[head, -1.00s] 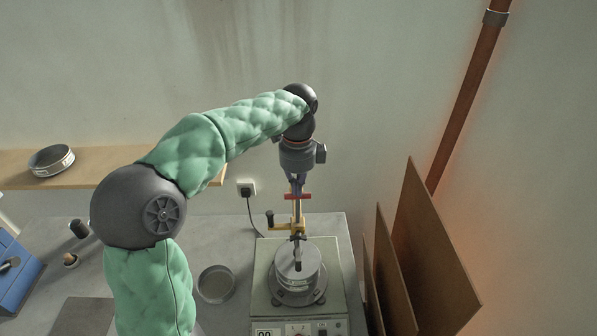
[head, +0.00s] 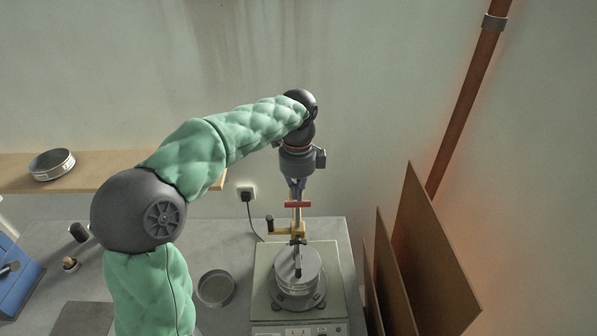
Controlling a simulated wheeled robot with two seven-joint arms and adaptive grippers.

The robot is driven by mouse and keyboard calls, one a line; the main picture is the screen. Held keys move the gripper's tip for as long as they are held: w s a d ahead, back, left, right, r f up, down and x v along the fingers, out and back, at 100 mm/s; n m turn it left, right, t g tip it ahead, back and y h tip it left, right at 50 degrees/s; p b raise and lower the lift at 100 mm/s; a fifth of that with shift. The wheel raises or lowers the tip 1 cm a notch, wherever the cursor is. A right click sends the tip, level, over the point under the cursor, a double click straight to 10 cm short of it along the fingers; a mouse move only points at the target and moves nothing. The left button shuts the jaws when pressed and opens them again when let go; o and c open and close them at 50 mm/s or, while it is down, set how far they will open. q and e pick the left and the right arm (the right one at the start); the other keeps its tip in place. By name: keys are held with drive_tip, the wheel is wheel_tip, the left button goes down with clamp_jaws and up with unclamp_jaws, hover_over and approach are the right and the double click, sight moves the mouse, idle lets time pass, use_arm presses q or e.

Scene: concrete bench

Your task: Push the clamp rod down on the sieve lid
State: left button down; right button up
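The sieve lid (head: 297,262) tops a round metal sieve stack (head: 300,282) on the shaker at the lower middle. The toggle clamp (head: 285,230) stands behind it, with yellow metal parts and a red handle bar (head: 298,204). The dark clamp rod (head: 298,264) reaches forward over the lid; I cannot tell whether its tip touches the lid. My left gripper (head: 297,191) points down from above, its fingers close together, just over the red handle and seemingly against it. The contact is too small to see clearly. My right gripper is not in view.
The shaker (head: 262,290) stands on the grey bench (head: 215,245), with upright brown boards (head: 425,260) close on its right. An empty round pan (head: 216,288) lies to its left. A sieve (head: 52,164) sits on the wooden shelf (head: 110,165). A cable and socket (head: 246,193) are behind.

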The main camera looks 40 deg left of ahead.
use_arm(q)
drive_tip(key=shift+r+p, duration=2.25)
drive_tip(key=shift+r, duration=0.65)
